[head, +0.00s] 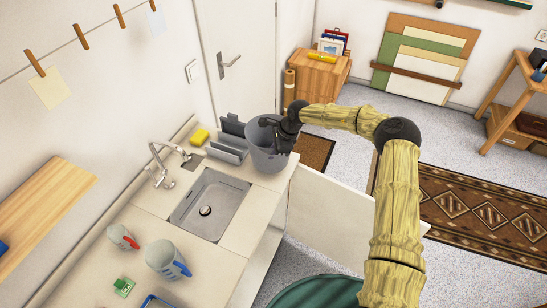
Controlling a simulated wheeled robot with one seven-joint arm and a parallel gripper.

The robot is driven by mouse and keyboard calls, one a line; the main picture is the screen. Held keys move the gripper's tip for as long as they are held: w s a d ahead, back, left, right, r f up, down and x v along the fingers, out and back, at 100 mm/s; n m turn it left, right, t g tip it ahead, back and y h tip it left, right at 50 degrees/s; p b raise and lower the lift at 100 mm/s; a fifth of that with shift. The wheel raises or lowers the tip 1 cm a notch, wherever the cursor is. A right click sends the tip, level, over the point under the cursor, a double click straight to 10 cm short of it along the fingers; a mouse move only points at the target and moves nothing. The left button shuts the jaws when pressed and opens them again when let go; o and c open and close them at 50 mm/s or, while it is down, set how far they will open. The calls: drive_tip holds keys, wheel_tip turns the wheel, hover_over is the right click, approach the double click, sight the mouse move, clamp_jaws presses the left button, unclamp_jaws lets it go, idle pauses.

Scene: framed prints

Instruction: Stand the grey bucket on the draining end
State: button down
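The grey bucket (262,158) is upright at the far right end of the pale sink counter (246,190), beyond the sink. I cannot tell whether its base rests on the counter or hangs just above it. My gripper (276,135) is at the bucket's right rim, with its dark fingers overlapping the rim and the bucket's mouth. The fingers are small and dark, so I cannot tell whether they are shut on the rim. My arm reaches in from the right.
The steel sink (210,204) and tap (160,168) are nearer. A grey rack (229,150) stands close left of the bucket, with a yellow sponge (200,137) behind. Two jugs (166,260) (122,237) and a green item (124,287) occupy the near counter. An open white door panel (330,215) juts right.

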drive_tip(key=shift+w, duration=0.15)
drive_tip(key=shift+d+f, duration=0.1)
drive_tip(key=shift+f, duration=0.25)
drive_tip(key=shift+w+d+f+p, duration=0.15)
drive_tip(key=shift+f+p, duration=0.55)
drive_tip(key=shift+f, duration=0.85)
drive_tip(key=shift+s+a, duration=0.2)
drive_tip(key=shift+a, duration=0.15)
drive_tip(key=c, duration=2.1)
unclamp_jaws()
drive_tip(key=shift+a+f, duration=0.1)
drive_tip(key=shift+a, duration=0.05)
drive_tip(key=o, duration=0.4)
drive_tip(key=shift+s, duration=0.1)
drive_tip(key=shift+d, duration=0.2)
